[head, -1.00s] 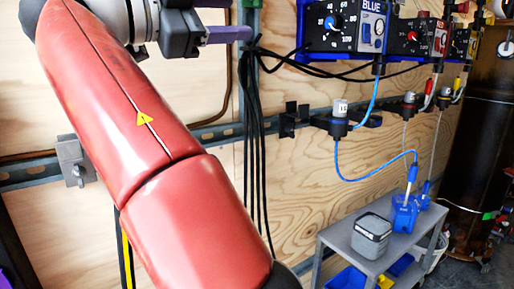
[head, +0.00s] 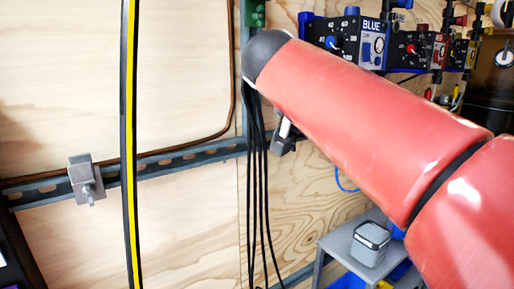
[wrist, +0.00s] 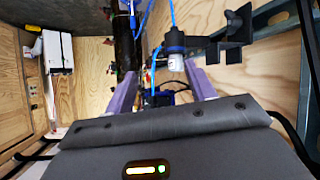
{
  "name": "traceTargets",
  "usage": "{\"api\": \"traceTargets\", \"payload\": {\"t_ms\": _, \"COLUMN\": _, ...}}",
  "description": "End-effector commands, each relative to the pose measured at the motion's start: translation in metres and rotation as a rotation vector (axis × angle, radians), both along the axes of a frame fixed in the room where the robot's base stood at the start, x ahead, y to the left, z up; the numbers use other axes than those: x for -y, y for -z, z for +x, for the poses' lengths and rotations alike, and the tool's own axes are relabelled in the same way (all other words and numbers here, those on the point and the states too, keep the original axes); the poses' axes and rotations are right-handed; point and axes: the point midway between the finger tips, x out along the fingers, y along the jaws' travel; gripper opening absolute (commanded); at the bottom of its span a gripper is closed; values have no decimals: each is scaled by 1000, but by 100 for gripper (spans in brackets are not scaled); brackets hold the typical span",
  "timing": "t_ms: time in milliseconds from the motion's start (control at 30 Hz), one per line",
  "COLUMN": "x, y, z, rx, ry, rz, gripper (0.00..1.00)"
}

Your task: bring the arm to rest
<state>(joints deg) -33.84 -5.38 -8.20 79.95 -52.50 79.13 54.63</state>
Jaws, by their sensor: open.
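My red arm crosses the right half of the head view, from the lower right up to the blue control box. My gripper (wrist: 160,92) is not visible in the head view. In the wrist view its two purple fingers stand wide apart, with nothing held between them. A dark fitting with a white end (wrist: 175,62) and a blue tube shows near the right finger, by a black bracket (wrist: 235,35). I cannot tell how far it is from the finger.
The BLUE control box (head: 345,40) and a red-marked box (head: 415,50) hang on the plywood wall. Black cables (head: 258,190) hang by a metal rail (head: 40,192). A grey bin (head: 370,243) stands on a grey cart (head: 337,243).

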Motion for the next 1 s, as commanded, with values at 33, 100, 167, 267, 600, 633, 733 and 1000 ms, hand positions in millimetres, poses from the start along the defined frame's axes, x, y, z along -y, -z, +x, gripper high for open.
{"api": "traceTargets", "payload": {"t_ms": 33, "x": 18, "y": 18, "z": -17, "rx": -87, "ry": -50, "rz": 15, "gripper": 55}}
{"api": "traceTargets", "payload": {"t_ms": 100, "x": 30, "y": 50, "z": -40, "rx": -195, "ry": -139, "rz": 40, "gripper": 55}}
{"api": "traceTargets", "payload": {"t_ms": 167, "x": 37, "y": 78, "z": -63, "rx": -273, "ry": -214, "rz": 68, "gripper": 55}}
{"api": "traceTargets", "payload": {"t_ms": 267, "x": 42, "y": 125, "z": -105, "rx": -369, "ry": -331, "rz": 125, "gripper": 55}}
{"api": "traceTargets", "payload": {"t_ms": 600, "x": 26, "y": 239, "z": -203, "rx": -447, "ry": -552, "rz": 270, "gripper": 55}}
{"api": "traceTargets", "payload": {"t_ms": 633, "x": 25, "y": 244, "z": -207, "rx": -447, "ry": -559, "rz": 275, "gripper": 55}}
{"api": "traceTargets", "payload": {"t_ms": 733, "x": 23, "y": 252, "z": -212, "rx": -445, "ry": -570, "rz": 282, "gripper": 55}}
{"api": "traceTargets", "payload": {"t_ms": 1000, "x": 23, "y": 252, "z": -212, "rx": -445, "ry": -570, "rz": 282, "gripper": 55}}
